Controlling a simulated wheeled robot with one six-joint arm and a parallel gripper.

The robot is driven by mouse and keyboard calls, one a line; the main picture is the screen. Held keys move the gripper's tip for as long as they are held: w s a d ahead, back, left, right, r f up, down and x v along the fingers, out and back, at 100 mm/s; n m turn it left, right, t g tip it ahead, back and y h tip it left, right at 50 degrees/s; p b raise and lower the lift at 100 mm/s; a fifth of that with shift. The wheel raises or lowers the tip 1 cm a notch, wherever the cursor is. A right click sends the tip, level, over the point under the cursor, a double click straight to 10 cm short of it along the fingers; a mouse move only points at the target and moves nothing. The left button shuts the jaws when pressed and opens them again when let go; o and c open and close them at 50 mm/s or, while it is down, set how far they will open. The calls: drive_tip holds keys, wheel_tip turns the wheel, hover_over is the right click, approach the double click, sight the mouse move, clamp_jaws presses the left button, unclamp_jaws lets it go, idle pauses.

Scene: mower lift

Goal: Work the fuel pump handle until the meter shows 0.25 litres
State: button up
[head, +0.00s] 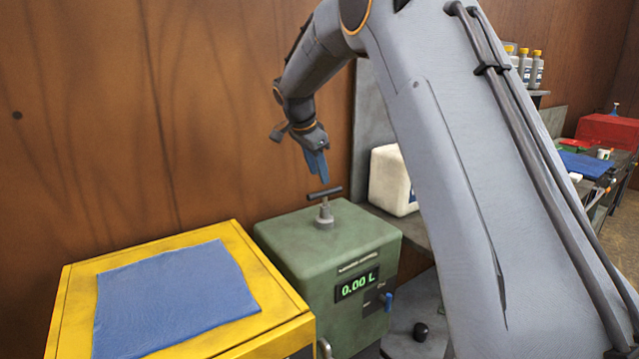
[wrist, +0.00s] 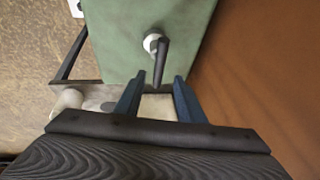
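The fuel pump is a green box (head: 300,250) with a dark T-shaped handle (head: 324,194) on a short grey stem on its top. Its meter (head: 357,284) reads 0.00 L in green digits. My gripper (head: 320,178) is just above the handle in the head view, pointing down. In the wrist view the two blue fingers of my gripper (wrist: 156,95) are spread apart, with the handle bar (wrist: 161,62) showing between and beyond their tips. The fingers do not appear to touch the handle. The pump top (wrist: 115,40) also shows in the wrist view.
A yellow cabinet (head: 75,290) with a blue cloth (head: 175,297) on top stands left of the pump. A white canister (head: 390,180) is behind at right. A brown wall (head: 150,110) is close behind.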

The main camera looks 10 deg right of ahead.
sight(324, 191)
drive_tip(key=shift+p+x, duration=1)
drive_tip(key=shift+x, duration=2.4)
drive_tip(key=shift+s+a+f, duration=0.1)
drive_tip(key=shift+c, duration=0.2)
clamp_jaws()
